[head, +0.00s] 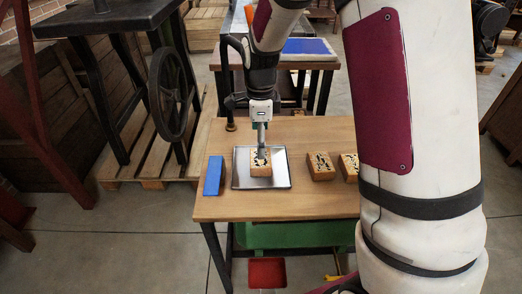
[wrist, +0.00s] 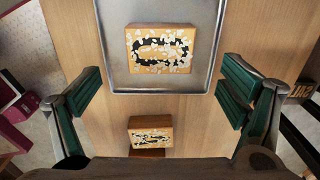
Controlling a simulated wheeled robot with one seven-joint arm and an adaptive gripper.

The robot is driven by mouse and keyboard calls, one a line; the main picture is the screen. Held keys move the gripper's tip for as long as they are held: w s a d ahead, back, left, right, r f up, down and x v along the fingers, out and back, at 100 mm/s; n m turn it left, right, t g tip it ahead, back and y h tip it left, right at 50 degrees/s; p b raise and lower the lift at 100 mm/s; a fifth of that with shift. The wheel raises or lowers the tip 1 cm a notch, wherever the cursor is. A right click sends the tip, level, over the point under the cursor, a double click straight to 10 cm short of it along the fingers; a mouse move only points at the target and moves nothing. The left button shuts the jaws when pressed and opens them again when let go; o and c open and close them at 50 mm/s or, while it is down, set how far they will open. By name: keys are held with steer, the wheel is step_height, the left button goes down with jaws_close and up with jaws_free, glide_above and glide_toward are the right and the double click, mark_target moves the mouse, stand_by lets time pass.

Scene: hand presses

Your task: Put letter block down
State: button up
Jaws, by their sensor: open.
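A wooden letter block (head: 261,170) with a dark and pale patterned face lies flat in the shallow metal tray (head: 240,179). In the wrist view the same block (wrist: 160,49) sits inside the tray (wrist: 118,74), clear of the walls that show. My gripper (head: 262,148) points down over the tray in the head view and covers part of the block. In the wrist view my gripper (wrist: 162,92) has its green-padded fingers wide apart, with nothing held between them. The block in the tray lies beyond the fingertips in that picture.
Two more letter blocks, one nearer (head: 321,166) and one partly behind my arm (head: 349,166), lie right of the tray on the wooden table (head: 290,204). A blue block (head: 213,175) lies left of the tray. A large handwheel (head: 168,94) stands at the back left.

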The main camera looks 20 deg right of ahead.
steer(key=s+r+n+t, duration=0.1)
steer(key=s+r+n, duration=0.9)
steer(key=s+r, duration=0.6)
steer(key=s+r+n, duration=0.1)
steer(key=s+n, duration=1)
steer(key=s, duration=0.6)
steer(key=shift+n+t, duration=0.3)
steer(key=shift+t, duration=0.1)
step_height(320, 180, up, 13)
steer(key=t+p, duration=0.2)
steer(key=p, duration=0.9)
steer(key=shift+d+f, duration=0.15)
steer(key=shift+f, duration=0.05)
